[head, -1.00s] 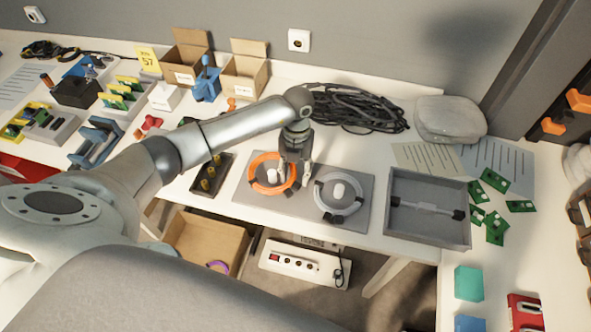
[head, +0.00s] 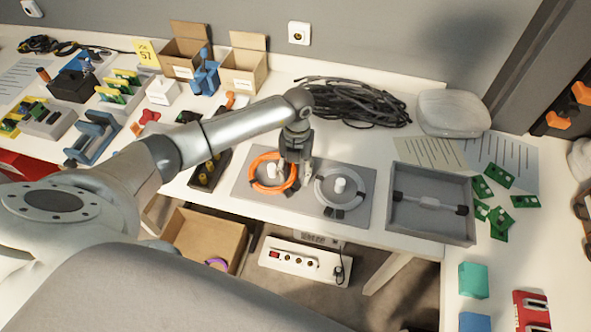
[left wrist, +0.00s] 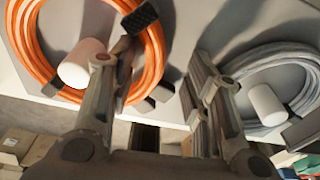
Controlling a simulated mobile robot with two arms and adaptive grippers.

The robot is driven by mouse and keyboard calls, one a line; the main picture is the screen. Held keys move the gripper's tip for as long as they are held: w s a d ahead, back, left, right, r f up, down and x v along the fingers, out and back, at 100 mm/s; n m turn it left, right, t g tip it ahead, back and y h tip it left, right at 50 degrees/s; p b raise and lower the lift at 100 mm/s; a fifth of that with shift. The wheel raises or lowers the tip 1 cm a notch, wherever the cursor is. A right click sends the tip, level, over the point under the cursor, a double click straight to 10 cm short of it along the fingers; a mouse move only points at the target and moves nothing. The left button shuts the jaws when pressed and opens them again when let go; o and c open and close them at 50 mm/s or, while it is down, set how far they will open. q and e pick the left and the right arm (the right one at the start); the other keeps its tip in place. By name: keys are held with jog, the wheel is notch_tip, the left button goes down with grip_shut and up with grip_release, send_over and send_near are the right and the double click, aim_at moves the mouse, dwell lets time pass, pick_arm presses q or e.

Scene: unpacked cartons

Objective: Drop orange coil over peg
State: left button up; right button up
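The orange coil (head: 256,177) lies around the left white peg (head: 272,171) on a grey board (head: 308,205). The coil (left wrist: 39,67) and this peg (left wrist: 82,63) also show in the left wrist view, the peg standing inside the ring. My left gripper (head: 298,178) is over the coil's right side. In the left wrist view its fingers (left wrist: 163,85) are wide apart, with the coil's right edge in the gap and not visibly clamped. A grey coil (head: 360,190) lies around the right white peg (head: 340,185). My right gripper is out of view.
A grey tray (head: 431,229) stands right of the board. A black cable bundle (head: 350,103) lies behind it. A dark tray with yellow parts (head: 209,170) is on the left, under my arm. The table's front edge is close, with an open carton (head: 205,242) below.

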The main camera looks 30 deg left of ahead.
pick_arm(q)
jog(key=o, duration=0.3)
jog(key=r, duration=0.4)
jog(key=w+r, duration=0.1)
jog(key=r, duration=0.7)
jog(key=shift+w+a, duration=0.2)
jog(key=shift+a, duration=0.05)
